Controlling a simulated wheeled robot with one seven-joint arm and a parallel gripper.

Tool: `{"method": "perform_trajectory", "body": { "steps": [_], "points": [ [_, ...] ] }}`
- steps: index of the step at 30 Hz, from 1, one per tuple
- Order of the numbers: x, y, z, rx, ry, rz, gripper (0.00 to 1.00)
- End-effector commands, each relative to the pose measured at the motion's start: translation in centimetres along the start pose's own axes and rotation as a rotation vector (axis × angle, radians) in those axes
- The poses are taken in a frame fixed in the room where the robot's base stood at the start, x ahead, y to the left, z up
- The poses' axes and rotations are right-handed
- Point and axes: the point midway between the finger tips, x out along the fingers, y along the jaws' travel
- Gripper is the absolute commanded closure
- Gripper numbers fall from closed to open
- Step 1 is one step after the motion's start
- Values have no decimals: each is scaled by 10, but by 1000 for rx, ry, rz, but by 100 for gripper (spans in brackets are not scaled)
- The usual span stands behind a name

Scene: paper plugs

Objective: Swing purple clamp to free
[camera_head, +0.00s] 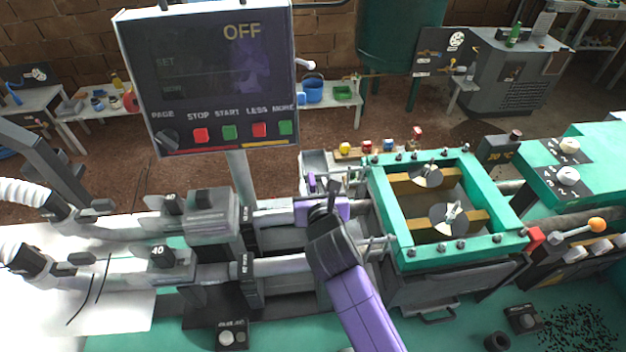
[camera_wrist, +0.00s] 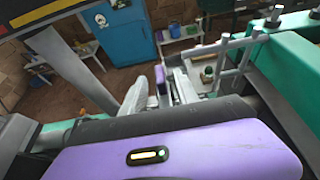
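A purple clamp (camera_head: 343,209) sits on the upper pipe line, left of the teal frame, in the head view. My arm partly hides it. A small upright purple piece (camera_head: 312,182) stands just behind it; I cannot tell whether it is part of the clamp. My gripper (camera_head: 325,208) is in front of the clamp and overlaps it in the picture; I cannot tell whether they touch. In the wrist view a narrow upright purple piece (camera_wrist: 160,76) shows beside grey parts, beyond my purple wrist. My fingertips are too small and dark to tell open from shut.
A display panel reading OFF (camera_head: 212,75) stands on a post to the left. Grey clamp blocks (camera_head: 212,218) sit on the pipes left of the post. The teal frame (camera_head: 383,200) with metal bars at its left side (camera_wrist: 230,60) stands close to the right.

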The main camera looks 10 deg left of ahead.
Motion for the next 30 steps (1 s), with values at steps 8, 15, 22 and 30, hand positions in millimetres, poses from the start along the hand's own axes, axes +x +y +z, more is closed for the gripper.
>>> {"method": "perform_trajectory", "body": {
  "steps": [8, 15, 22, 30],
  "points": [
    [24, 0, 0, 0, 0, 0, 64],
    [27, 0, 0, 1, 0, 0, 64],
    [26, 0, 0, 1, 0, 0, 87],
    [26, 0, 0, 1, 0, 0, 100]
  ]
}}
